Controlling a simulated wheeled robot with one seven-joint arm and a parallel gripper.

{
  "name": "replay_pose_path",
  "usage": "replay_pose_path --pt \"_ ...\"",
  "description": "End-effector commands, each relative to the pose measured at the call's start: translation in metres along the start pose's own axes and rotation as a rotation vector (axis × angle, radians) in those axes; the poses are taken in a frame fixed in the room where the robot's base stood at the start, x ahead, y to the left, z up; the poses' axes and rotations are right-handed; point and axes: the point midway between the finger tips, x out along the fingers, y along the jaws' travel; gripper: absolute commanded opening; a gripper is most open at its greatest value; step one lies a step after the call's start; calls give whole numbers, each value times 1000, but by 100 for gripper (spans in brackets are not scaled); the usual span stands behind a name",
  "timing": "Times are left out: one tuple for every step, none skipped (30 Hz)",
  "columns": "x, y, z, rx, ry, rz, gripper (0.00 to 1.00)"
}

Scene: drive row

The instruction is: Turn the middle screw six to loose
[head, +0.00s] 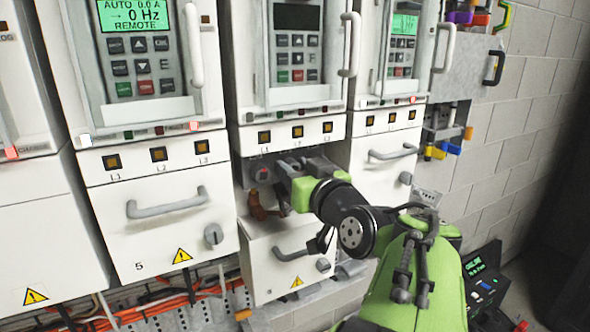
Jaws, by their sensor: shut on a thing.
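The sixth drive, right of the one marked 5, has a white cabinet (291,136) with a dark display. Its lower front cover (263,244) sits lower than its neighbours, leaving a dark terminal opening above it. My gripper (277,172) reaches into this opening from the right and is shut on what seems to be the middle screw. The fingertips and the middle screw are hidden by the gripper and green wrist. A round reddish screw-like part (262,174) shows at the left of the opening. A brown copper-coloured part (259,209) hangs below it.
Drive 5 (155,225) stands closed on the left, showing 0 Hz. Another closed drive (385,160) stands close on the right. Grey handles stick out from the fronts. Orange cables (150,310) run below. Coloured tools (470,18) hang on the right wall.

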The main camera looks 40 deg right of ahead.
Motion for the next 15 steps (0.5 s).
replay_pose_path --pt "0 0 0 -3 0 0 7" --pt "0 0 0 -5 0 -1 7" --pt "0 0 1 -10 0 -1 7" --pt "0 0 1 -16 0 -1 7" --pt "0 -1 1 -22 0 -1 7" --pt "0 -1 2 -34 1 -1 7" --pt "0 0 2 -45 2 -1 7" --pt "0 0 2 -57 3 -1 7" --pt "0 -1 3 -75 3 -2 7" --pt "0 -1 3 -92 3 -3 7" --pt "0 -1 3 -111 5 -2 7" --pt "0 -1 4 -137 5 -2 6" --pt "0 -1 4 -159 5 -2 6" --pt "0 -1 5 -182 6 -3 6" --pt "0 -1 5 -215 6 -3 6"
